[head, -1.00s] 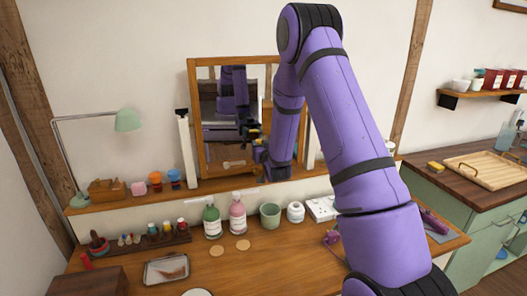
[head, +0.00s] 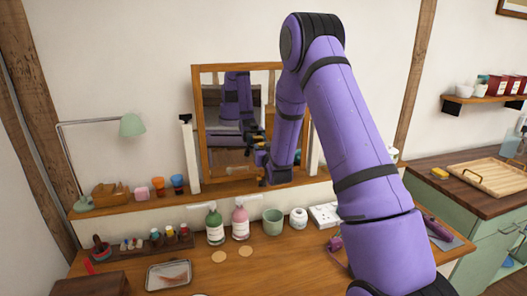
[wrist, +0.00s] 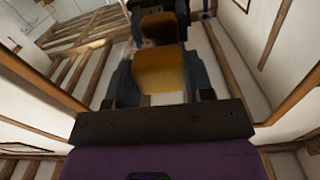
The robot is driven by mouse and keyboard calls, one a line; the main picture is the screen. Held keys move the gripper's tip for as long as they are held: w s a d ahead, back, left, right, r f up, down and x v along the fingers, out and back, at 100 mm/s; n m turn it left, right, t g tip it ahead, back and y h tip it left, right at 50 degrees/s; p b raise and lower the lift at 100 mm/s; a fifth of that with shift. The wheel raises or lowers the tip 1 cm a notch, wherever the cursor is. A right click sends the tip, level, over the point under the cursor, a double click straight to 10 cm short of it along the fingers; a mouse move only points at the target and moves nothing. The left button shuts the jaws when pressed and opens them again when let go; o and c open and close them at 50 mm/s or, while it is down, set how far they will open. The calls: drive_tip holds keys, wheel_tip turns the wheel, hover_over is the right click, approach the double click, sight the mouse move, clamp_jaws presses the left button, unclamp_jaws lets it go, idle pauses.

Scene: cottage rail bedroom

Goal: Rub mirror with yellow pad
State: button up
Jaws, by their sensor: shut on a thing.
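The mirror (head: 222,95) stands upright in a wooden frame on the shelf behind the desk, and its glass reflects my arm. My gripper (head: 262,160) is in front of the lower right part of the glass, partly hidden by my own arm in the head view. In the wrist view my gripper (wrist: 158,75) is shut on a yellow pad (wrist: 160,72), with dark fingers on both sides. The pad's reflection shows just beyond its far edge, very close to it. I cannot tell if the pad touches the glass.
Below the mirror, a green bottle (head: 214,227), a pink bottle (head: 240,223), a green cup (head: 272,222) and a white jar (head: 298,218) stand on the desk. A green lamp (head: 131,125) is at left. A yellow block (head: 440,173) and wooden tray (head: 490,178) lie on the right cabinet.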

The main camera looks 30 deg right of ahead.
drive_tip(key=shift+x, duration=1)
drive_tip(key=shift+d, duration=0.1)
drive_tip(key=shift+s+d, duration=0.3)
drive_tip(key=shift+d, duration=0.6)
drive_tip(key=shift+s+d, duration=0.3)
drive_tip(key=shift+d, duration=0.6)
drive_tip(key=shift+w+a, duration=0.1)
drive_tip(key=shift+w+a+r, duration=0.1)
drive_tip(key=shift+w+a, duration=0.15)
drive_tip(key=shift+a, duration=0.35)
drive_tip(key=shift+w+a, duration=0.2)
drive_tip(key=shift+a, duration=0.4)
drive_tip(key=shift+w+a+r, duration=0.1)
drive_tip(key=shift+w+a, duration=0.15)
drive_tip(key=shift+a, duration=0.4)
drive_tip(key=shift+s+a+f, duration=0.1)
drive_tip(key=shift+v, duration=2.9)
drive_tip(key=shift+s+f, duration=0.15)
